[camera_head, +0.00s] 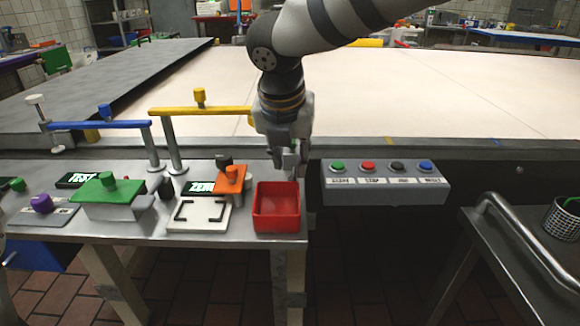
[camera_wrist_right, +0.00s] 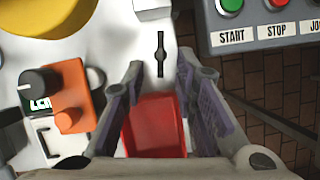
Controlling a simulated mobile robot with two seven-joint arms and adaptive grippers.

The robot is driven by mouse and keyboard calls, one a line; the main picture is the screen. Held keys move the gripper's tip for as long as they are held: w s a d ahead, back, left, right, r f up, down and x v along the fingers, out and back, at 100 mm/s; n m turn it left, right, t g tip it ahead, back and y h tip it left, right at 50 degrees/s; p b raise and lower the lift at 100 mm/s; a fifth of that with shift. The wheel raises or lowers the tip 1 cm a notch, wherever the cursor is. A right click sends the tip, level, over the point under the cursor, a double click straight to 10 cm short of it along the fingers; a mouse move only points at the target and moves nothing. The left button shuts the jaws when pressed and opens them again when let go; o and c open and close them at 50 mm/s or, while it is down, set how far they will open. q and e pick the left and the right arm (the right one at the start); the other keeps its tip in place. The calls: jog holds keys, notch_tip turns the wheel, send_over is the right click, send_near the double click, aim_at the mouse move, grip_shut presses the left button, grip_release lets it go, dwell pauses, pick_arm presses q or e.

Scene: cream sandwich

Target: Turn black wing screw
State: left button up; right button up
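The black wing screw (camera_wrist_right: 160,53) is a thin dark bar with a thicker middle, lying lengthwise in the right wrist view on a pale surface. In the head view I cannot make it out; my right gripper is in front of that spot. My right gripper (camera_head: 290,158) points down over the right end of the table, just behind the red tray. In the right wrist view its two fingers (camera_wrist_right: 160,76) are spread apart with nothing between them. The screw shows beyond and between the fingertips; I see no contact. My left gripper is not in view.
A red square tray (camera_head: 277,226) stands at the table's right corner. An orange block (camera_head: 231,178) with a black knob is left of it. A button box (camera_head: 386,190) is to the right. Yellow (camera_head: 200,110) and blue (camera_head: 100,125) bars stand at the back left.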

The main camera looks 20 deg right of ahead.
aim_at(291, 174)
jog(key=shift+x, duration=1.7)
grip_shut()
jog(key=shift+m, duration=0.3)
jog(key=m, duration=0.1)
jog(key=m+h, duration=0.1)
jog(key=m, duration=0.1)
jog(key=shift+w+a+g, duration=0.15)
jog(key=shift+a+g, duration=0.05)
jog(key=shift+g, duration=0.2)
jog(key=shift+m+g+h+b, duration=0.3)
jog(key=shift+m+h, duration=0.1)
jog(key=shift+m, duration=0.8)
jog(key=shift+a, duration=0.1)
